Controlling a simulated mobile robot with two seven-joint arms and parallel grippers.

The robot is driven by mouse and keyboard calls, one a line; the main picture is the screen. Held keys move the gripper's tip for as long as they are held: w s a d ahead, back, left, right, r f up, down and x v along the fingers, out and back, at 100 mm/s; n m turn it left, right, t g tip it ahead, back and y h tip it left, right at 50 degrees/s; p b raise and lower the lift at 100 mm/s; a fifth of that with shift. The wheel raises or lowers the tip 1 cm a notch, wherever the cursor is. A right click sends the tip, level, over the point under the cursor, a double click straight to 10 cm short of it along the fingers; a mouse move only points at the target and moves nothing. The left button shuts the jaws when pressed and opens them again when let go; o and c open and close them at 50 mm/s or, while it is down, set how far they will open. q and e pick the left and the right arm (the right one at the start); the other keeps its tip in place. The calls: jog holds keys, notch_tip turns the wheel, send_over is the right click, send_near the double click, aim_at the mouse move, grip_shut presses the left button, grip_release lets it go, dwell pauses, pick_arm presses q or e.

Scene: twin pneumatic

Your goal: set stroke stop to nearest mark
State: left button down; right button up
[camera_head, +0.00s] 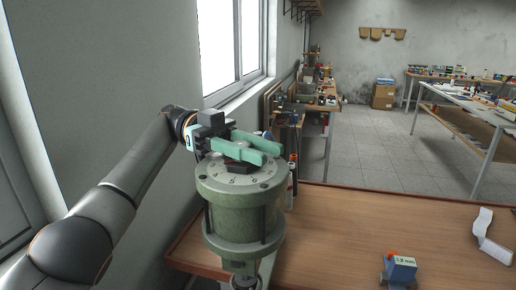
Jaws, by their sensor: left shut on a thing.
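A green cylindrical pneumatic unit (243,216) stands upright at the left end of the wooden table. Its pale top dial (221,178) carries marks around the rim. My left gripper (262,153), with green fingers, reaches over the top from the left. It is shut on the dark stop piece (239,168) at the middle of the dial. The fingers hide part of the stop and the far side of the dial, so I cannot tell which mark it points to. My right gripper is not in view.
A small blue-grey block with a label and orange top (400,268) sits at the table's front. The wooden tabletop (345,225) between is clear. Cluttered benches stand behind.

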pick_arm(q)
jog(key=shift+f, duration=0.3)
jog(key=c, duration=1)
grip_release()
jog(key=o, duration=0.5)
jog(key=shift+r, duration=0.15)
jog(key=shift+c, duration=0.2)
jog(key=shift+r, duration=0.1)
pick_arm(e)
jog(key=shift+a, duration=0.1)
